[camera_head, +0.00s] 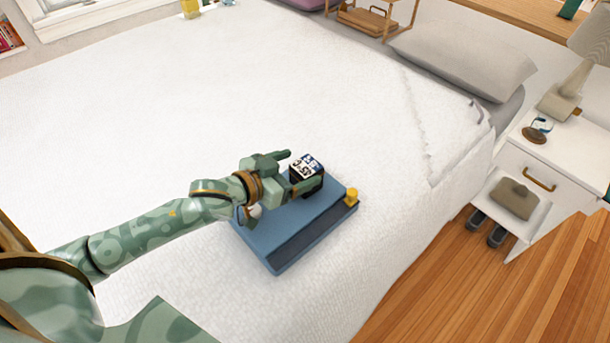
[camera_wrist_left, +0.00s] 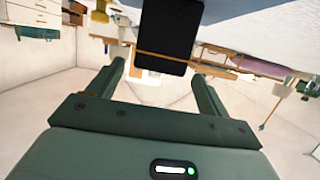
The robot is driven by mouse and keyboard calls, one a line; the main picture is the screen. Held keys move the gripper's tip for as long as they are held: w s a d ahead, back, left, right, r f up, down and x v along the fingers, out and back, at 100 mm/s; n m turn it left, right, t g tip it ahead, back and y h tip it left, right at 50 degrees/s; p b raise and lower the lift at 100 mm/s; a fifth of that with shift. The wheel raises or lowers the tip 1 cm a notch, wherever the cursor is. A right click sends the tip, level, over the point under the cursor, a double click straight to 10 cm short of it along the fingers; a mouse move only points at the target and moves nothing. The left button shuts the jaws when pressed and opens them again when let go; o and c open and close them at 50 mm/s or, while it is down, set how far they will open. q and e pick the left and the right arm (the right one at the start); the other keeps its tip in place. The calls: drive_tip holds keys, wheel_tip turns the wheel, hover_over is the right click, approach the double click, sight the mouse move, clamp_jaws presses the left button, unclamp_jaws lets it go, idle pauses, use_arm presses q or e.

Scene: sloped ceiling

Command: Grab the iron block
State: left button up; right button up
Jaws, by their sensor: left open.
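The iron block (camera_head: 308,164) is a small dark cube with white and blue printed labels. It sits at the back part of a blue flat box (camera_head: 268,238) on the bed. My left gripper (camera_head: 299,171) reaches in from the left and is open, with its fingers on either side of the block. In the left wrist view the block shows as a dark shape (camera_wrist_left: 165,28) between the fingertips (camera_wrist_left: 160,72), with gaps at both sides. My right gripper is not in view.
The blue box has a yellow knob (camera_head: 351,196) at its right corner. A small white round item (camera_head: 255,211) is partly hidden under my arm. The white bed (camera_head: 130,110) is broadly clear. A pillow (camera_head: 465,62) and a white nightstand (camera_head: 535,165) are to the right.

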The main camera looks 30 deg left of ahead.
sight(305, 166)
use_arm(q)
drive_tip(key=shift+w+d+f, duration=0.1)
drive_tip(key=shift+w+f, duration=0.15)
drive_tip(key=shift+w, duration=0.1)
drive_tip(key=b+x, duration=0.3)
drive_tip(key=x, duration=0.1)
drive_tip(key=shift+f, duration=0.25)
drive_tip(key=shift+w+d, duration=0.1)
drive_tip(key=shift+w, duration=0.15)
drive_tip(key=shift+r, duration=0.2)
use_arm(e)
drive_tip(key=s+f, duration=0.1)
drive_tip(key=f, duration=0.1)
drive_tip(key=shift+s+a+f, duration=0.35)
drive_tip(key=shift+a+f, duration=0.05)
use_arm(q)
drive_tip(key=shift+c, duration=0.7)
drive_tip(key=c, duration=1.5)
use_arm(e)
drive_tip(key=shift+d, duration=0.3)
